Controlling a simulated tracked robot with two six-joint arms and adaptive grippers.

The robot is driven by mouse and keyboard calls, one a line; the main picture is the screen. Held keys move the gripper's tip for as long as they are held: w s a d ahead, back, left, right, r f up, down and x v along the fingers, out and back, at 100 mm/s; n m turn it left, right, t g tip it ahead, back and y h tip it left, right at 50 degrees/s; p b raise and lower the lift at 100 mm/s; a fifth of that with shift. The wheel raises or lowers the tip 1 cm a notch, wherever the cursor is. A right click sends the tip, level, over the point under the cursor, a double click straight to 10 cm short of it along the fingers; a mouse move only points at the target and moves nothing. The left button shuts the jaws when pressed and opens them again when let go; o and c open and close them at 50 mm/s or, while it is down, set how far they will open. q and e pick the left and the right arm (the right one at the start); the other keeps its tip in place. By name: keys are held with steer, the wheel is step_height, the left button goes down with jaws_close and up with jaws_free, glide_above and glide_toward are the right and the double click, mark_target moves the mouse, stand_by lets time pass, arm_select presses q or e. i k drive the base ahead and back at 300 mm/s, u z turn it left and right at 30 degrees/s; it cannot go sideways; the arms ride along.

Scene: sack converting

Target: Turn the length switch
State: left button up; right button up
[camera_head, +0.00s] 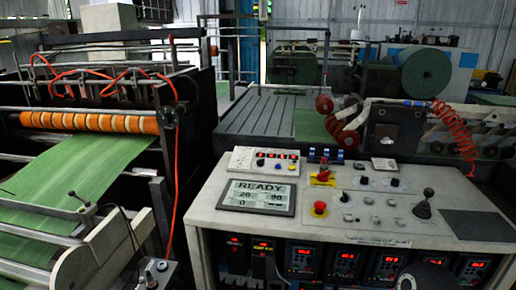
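The control console (250,222) stands at the centre right with a sloping light top. Its screen (258,196) reads READY with small numbers below. Black rotary knobs (395,182) and (363,180) sit on the top, with smaller knobs and buttons nearer its front. I cannot read the labels, so I cannot tell which one is the length switch. Neither of my grippers can be made out. A dark rounded shape at the bottom right edge covers part of the console front; I cannot tell what it is.
A red emergency button (319,209), a red and yellow switch (322,176) and a black joystick (423,205) stand up from the console. Lit red displays (300,260) line its front. At left, green sheet (75,175) runs under an orange-and-white roller (90,122).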

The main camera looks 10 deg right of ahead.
mark_target(260, 162)
steer(key=u, duration=0.15)
steer(key=i, duration=0.9)
steer(key=z, duration=1.15)
